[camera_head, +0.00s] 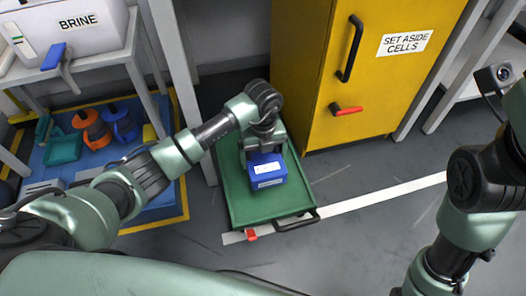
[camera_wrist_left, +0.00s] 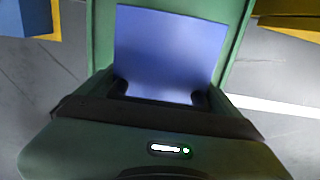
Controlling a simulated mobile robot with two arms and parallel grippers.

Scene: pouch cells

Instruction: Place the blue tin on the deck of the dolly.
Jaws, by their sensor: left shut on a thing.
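The blue tin (camera_head: 267,173) is a small box with a white label, seen over the green deck of the dolly (camera_head: 285,205) in the head view. My left gripper (camera_head: 265,156) is shut on the tin from its far side. In the left wrist view the tin (camera_wrist_left: 170,50) fills the space at the fingertips (camera_wrist_left: 158,95), with green deck (camera_wrist_left: 102,35) on both sides. I cannot tell whether the tin's underside touches the deck. My right arm shows at the right of the head view, but its gripper is out of view.
A yellow cabinet (camera_head: 365,75) with a red handle stands right behind the dolly. The dolly's dark handle (camera_head: 297,222) and a red pedal (camera_head: 251,235) are at its near edge. A blue mat (camera_head: 160,205) with tools lies left. Floor to the right is clear.

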